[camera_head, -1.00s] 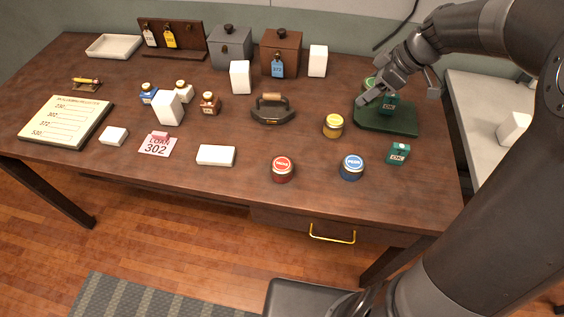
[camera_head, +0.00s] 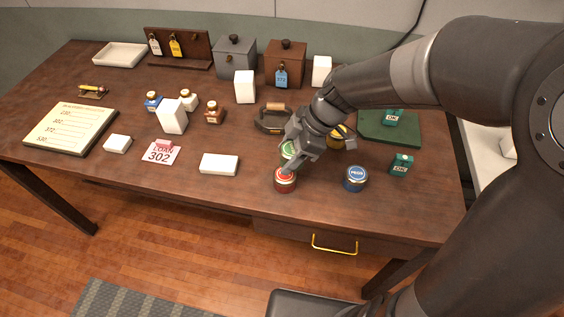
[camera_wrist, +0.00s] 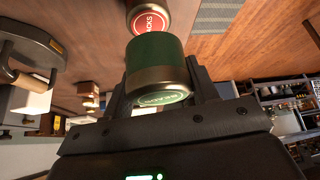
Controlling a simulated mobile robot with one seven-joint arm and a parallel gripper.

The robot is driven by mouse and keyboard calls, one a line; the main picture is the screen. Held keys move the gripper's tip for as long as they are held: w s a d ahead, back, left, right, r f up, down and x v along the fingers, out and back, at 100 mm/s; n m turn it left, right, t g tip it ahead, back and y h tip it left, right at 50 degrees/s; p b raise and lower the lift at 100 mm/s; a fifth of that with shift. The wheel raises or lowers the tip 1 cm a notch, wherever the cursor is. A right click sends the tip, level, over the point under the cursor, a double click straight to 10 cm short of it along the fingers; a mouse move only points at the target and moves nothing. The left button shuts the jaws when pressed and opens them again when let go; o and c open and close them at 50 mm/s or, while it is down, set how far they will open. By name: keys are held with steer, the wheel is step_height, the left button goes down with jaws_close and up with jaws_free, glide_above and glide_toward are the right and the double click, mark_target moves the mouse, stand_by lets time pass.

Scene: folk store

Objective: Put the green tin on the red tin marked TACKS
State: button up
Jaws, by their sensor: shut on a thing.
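The green tin (camera_wrist: 155,58) is between the fingers of my gripper (camera_wrist: 158,88) in the wrist view, and the gripper is shut on it. In the head view the green tin (camera_head: 289,150) shows partly beside my gripper (camera_head: 290,160), which hides some of it. The red tin marked TACKS (camera_head: 285,180) stands on the table close to the front edge, just in front of and below the green tin. It also shows in the wrist view (camera_wrist: 150,20), beyond the green tin. I cannot tell whether the two tins touch.
A blue tin (camera_head: 355,178) stands to the right of the red tin, and a yellow tin (camera_head: 337,140) is behind my gripper. A white box (camera_head: 219,164) lies to the left. A green mat (camera_head: 390,132) is at the right.

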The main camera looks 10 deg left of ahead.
steer(key=shift+a+f, duration=0.45)
steer(key=shift+a, duration=0.35)
steer(key=shift+f, duration=2.05)
steer(key=o, duration=1)
steer(key=shift+f, duration=0.1)
steer(key=shift+o, duration=0.2)
